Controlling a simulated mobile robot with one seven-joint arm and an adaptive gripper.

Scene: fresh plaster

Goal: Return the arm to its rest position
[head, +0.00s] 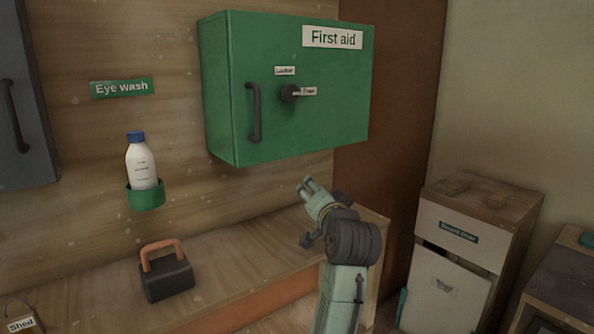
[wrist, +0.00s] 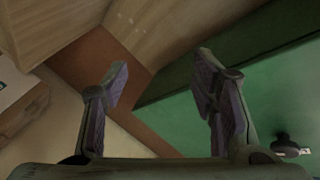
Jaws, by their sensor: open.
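My arm rises from the lower edge of the head view, bent at a dark joint. My gripper (head: 308,184) is at its upper end, pointing up and left, below the green first aid cabinet (head: 225,75) and apart from it in the picture. In the wrist view my gripper (wrist: 162,75) has its two fingers spread wide with nothing between them. The green cabinet (wrist: 235,100) also fills the right of that view.
The cabinet door is shut; its knob (head: 290,93) points toward "Free". An eye wash bottle (head: 141,164) stands in a green holder (head: 146,197). A black block with an orange handle (head: 167,275) sits on the wooden bench (head: 235,260). A drawer cabinet (head: 462,238) stands right.

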